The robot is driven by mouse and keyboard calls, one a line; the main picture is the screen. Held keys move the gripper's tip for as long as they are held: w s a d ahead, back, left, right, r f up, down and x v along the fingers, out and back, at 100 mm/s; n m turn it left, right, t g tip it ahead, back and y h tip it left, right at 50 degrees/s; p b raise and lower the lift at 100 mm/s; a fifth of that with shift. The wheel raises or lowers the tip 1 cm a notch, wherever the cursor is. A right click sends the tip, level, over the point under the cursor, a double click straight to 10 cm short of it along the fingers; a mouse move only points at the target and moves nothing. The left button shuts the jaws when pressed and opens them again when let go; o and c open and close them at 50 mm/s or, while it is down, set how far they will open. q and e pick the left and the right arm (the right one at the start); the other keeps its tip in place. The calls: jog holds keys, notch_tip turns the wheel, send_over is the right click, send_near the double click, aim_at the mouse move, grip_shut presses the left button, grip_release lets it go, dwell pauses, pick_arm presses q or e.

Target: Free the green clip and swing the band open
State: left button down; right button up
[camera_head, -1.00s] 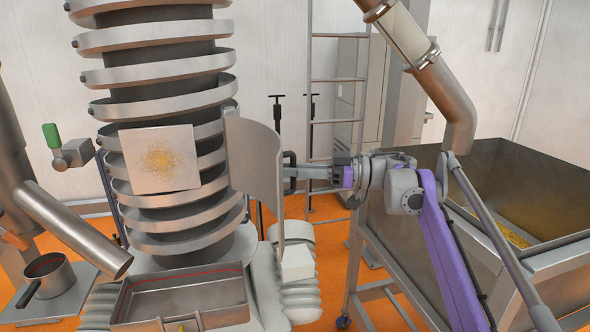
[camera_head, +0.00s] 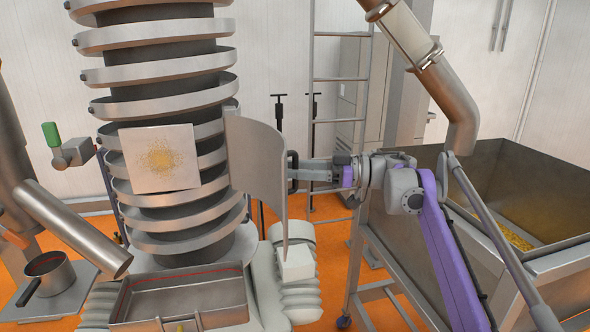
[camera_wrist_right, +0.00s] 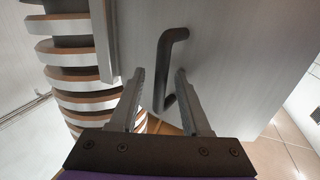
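The green clip (camera_head: 51,134) stands upright on its grey metal body at the left of the spiral column, clear of the band. The band (camera_head: 258,165) is a curved grey plate standing out from the column's right side, swung open. Its dark handle (camera_head: 291,158) is on the outer face. My right gripper (camera_head: 298,172) is at the handle. In the right wrist view its two fingers (camera_wrist_right: 160,72) are spread, with the dark handle (camera_wrist_right: 165,60) between them and gaps on both sides. My left gripper is not in view.
A square plate with yellow powder (camera_head: 160,160) is on the column front. An open metal tray (camera_head: 180,290) lies below. A large hopper (camera_head: 550,255) stands right, behind my right arm. A ladder (camera_head: 338,120) is behind. A pot (camera_head: 47,278) is at left.

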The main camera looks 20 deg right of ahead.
jog(key=shift+d, duration=0.15)
jog(key=v, duration=1)
jog(key=shift+s+d+b, duration=0.2)
jog(key=shift+d+b, duration=0.1)
jog(key=shift+b, duration=0.1)
